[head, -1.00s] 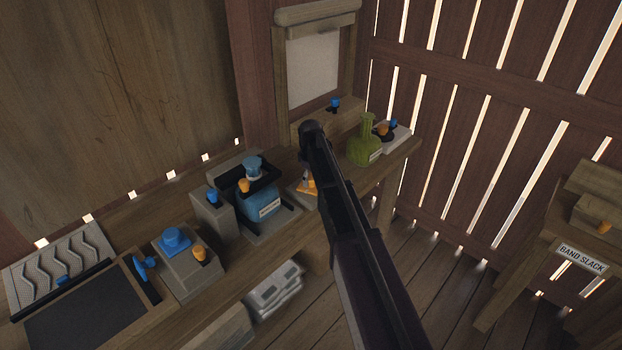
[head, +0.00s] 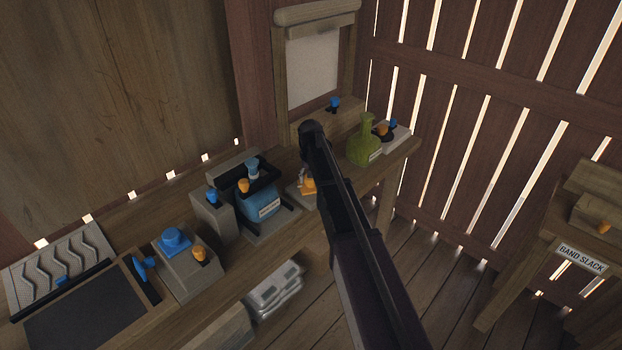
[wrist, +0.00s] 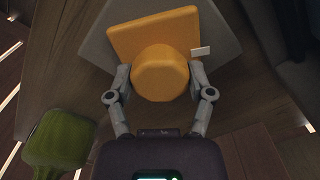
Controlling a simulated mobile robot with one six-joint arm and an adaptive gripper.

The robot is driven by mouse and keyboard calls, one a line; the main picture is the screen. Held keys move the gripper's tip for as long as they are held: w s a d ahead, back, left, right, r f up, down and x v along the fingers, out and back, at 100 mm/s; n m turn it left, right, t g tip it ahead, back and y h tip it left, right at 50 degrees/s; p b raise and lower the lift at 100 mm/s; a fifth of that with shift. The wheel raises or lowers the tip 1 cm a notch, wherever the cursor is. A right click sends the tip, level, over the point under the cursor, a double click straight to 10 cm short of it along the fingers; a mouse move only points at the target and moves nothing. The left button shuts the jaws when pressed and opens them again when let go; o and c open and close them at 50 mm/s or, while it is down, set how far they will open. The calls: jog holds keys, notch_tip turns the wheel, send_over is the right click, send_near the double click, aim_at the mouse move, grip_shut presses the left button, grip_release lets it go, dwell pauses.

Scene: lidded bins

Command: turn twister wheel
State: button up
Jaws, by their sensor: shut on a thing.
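An orange round wheel (wrist: 160,74) sits on an orange square plate (wrist: 120,40) over a grey base (wrist: 98,52) in the wrist view. The plate looks rotated a little against the base. My gripper (wrist: 160,80) has one finger on each side of the wheel and is shut on it. In the head view, the orange part (head: 309,184) shows just left of my dark arm, which hides some of it. A small white tag (wrist: 202,51) is at the plate's right side.
A green flask-like object (head: 365,145) stands on the bench right of my arm. A blue machine with a black frame (head: 262,205) stands close on the left. Further left are a grey box with blue and orange knobs (head: 187,268) and a dark tray (head: 85,310).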

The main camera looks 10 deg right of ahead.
jog(key=shift+w+m, duration=0.15)
jog(key=shift+m, duration=0.45)
jog(key=o, duration=1.1)
jog(key=s+r+n+p, duration=0.1)
jog(key=s+r+p, duration=0.1)
jog(key=s, duration=1.2)
jog(key=s+r+n+p, duration=0.1)
jog(key=s+r+p, duration=0.1)
jog(key=s, duration=1.3)
jog(key=shift+s+d+r+n, duration=0.15)
jog(key=shift+s+n, duration=0.1)
jog(key=shift+n, duration=0.05)
